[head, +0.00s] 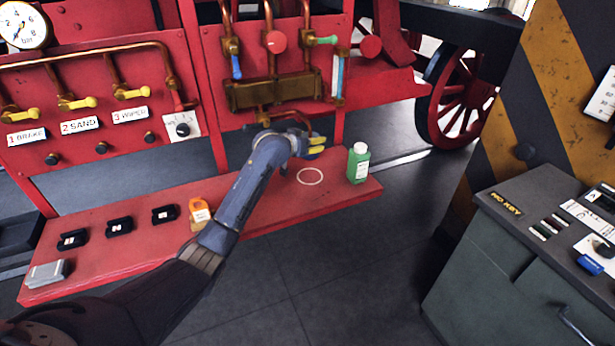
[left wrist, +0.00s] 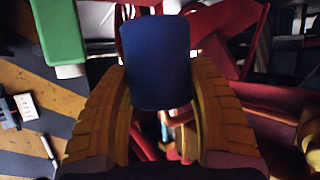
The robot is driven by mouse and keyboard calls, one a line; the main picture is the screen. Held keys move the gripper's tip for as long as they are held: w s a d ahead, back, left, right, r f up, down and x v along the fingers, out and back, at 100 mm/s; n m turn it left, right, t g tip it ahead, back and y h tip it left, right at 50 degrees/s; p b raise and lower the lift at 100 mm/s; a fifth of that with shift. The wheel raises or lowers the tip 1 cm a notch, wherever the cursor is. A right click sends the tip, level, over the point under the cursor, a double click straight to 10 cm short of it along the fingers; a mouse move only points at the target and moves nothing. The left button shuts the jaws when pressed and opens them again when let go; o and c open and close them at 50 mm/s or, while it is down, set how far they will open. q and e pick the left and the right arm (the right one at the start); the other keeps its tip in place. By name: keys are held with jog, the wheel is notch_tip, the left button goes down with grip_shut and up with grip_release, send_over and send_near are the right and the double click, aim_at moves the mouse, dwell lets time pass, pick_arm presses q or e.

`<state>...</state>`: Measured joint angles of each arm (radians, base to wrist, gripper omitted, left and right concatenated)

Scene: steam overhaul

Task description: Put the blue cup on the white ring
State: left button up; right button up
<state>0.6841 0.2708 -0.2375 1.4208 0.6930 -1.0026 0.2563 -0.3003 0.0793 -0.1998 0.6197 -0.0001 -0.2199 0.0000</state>
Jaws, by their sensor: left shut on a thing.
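The blue cup (left wrist: 157,62) is between the yellow fingers of my left gripper (left wrist: 160,115) in the left wrist view, and the fingers are shut on it. In the head view my left gripper (head: 316,146) is above the red bench, just behind and above the white ring (head: 310,176). I cannot make out the cup in the head view; the gripper seems to hide it. The white ring lies flat on the bench near its right end, and nothing is on it. My right gripper is not in view.
A green bottle (head: 358,163) stands right of the ring; it also shows in the left wrist view (left wrist: 58,30). An orange item (head: 199,214) and several black blocks lie left on the red bench (head: 260,218). Pipes and valves (head: 274,92) rise behind. A grey cabinet (head: 500,255) stands right.

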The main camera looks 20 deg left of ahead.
pick_arm(q)
jog(key=shift+w+f, duration=0.1)
jog(key=shift+f, duration=4.65)
jog(key=shift+f, duration=0.15)
jog(key=o, duration=1.2)
jog(key=shift+s+a+r, duration=0.1)
jog(key=shift+s+r, duration=0.2)
jog(key=shift+s, duration=0.05)
jog(key=v, duration=1.1)
jog(key=shift+s, duration=0.15)
